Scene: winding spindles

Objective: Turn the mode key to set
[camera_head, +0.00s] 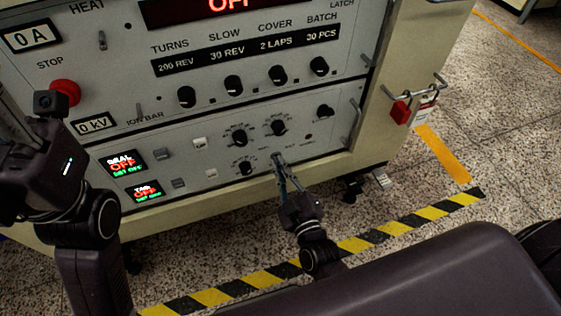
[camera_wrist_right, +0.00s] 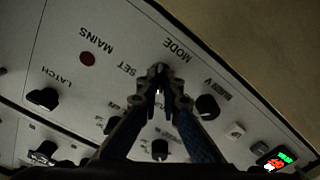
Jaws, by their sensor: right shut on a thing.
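The mode key (camera_wrist_right: 158,67) is in the lower grey panel, beside the printed words MODE and SET. In the right wrist view those words appear upside down. My right gripper (camera_wrist_right: 160,82) reaches up to the key with its fingertips shut on it, hiding most of it. Which way the key points cannot be told. My left wrist (camera_head: 65,165) is at the left edge in front of the cabinet; no left fingers can be made out.
Close to the key are black knobs (camera_head: 278,128) and a dark red MAINS lamp (camera_wrist_right: 87,58). A red stop button (camera_head: 65,91) and lit red-green displays (camera_head: 122,163) are at left. A red padlock (camera_head: 400,111) hangs at right. Striped tape (camera_head: 420,216) marks the floor.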

